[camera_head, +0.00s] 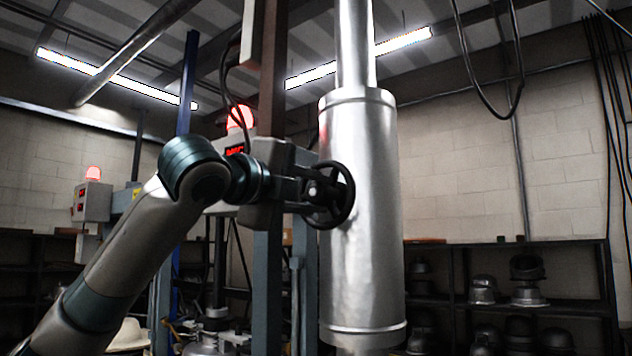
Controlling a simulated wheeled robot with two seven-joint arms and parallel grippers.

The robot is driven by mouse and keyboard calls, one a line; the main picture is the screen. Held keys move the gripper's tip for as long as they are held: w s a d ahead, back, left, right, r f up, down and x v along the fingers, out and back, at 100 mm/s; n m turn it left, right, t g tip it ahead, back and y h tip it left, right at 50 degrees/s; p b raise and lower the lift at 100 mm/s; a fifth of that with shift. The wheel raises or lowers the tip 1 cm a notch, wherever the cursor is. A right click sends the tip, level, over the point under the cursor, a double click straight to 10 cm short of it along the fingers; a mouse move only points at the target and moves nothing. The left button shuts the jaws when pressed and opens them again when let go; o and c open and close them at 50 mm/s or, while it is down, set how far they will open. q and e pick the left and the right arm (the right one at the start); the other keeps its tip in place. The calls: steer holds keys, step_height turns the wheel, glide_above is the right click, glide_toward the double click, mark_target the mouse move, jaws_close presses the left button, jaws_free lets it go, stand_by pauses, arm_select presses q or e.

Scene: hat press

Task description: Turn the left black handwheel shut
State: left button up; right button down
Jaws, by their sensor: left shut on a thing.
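The black handwheel (344,205) is mounted on the side of a large silver cylinder (362,262) in the middle of the view. My left arm comes in from the lower left, and my left gripper (318,190) is at the wheel, shut on its rim. The gripper fingers hide part of the wheel's left side and hub. How far the wheel is turned cannot be told. My right gripper is not in view.
A blue-grey post (267,285) stands behind my left gripper. A control box with a red lamp (92,196) is at the left. Dark shelves (560,308) with hat moulds line the back wall. Cables (462,45) hang at the upper right.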

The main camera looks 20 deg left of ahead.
arm_select(q)
steer(key=m+p, duration=0.3)
steer(key=m, duration=0.1)
steer(key=shift+f+m+p, duration=0.15)
steer(key=shift+m+p, duration=0.55)
steer(key=shift+m, duration=0.3)
steer(key=shift+f, duration=0.1)
steer(key=shift+d, duration=0.1)
steer(key=o, duration=0.8)
steer(key=shift+c, duration=0.2)
steer(key=shift+s, duration=0.1)
